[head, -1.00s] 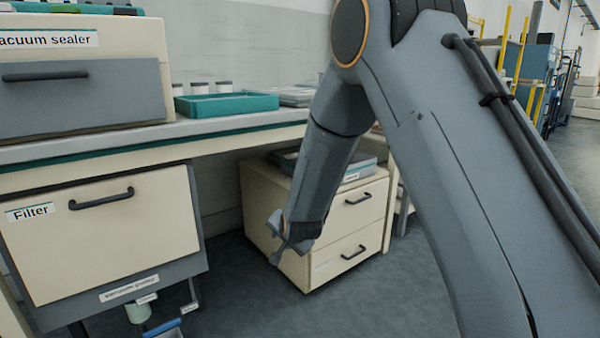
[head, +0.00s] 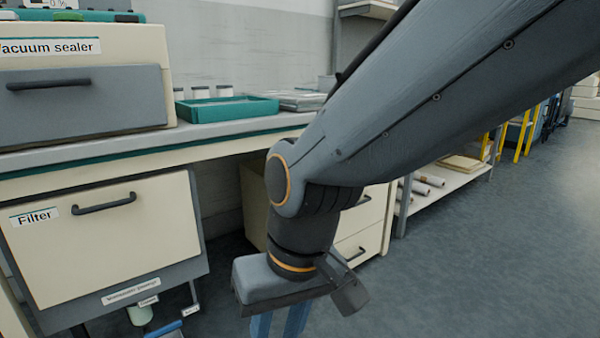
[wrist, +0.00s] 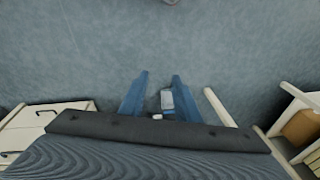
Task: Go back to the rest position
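My gripper (head: 280,324) hangs pointing down at the bottom edge of the head view, in front of the cream drawer cabinet. Its blue fingers are cut off by the frame there. In the wrist view, the two blue fingers (wrist: 160,78) stand apart over the grey floor, and nothing is held between their tips. A small pale grey shape (wrist: 167,99) shows between the fingers farther back; I cannot tell what it is. My arm crosses the head view from the upper right, with its wrist bent downward.
At left stands a bench with the vacuum sealer (head: 85,95), a teal tray (head: 228,109) and a Filter drawer front (head: 105,235). The drawer cabinet (head: 368,222) is partly hidden by my arm. Rolls (head: 428,180) lie on a low shelf behind. Floor at right is clear.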

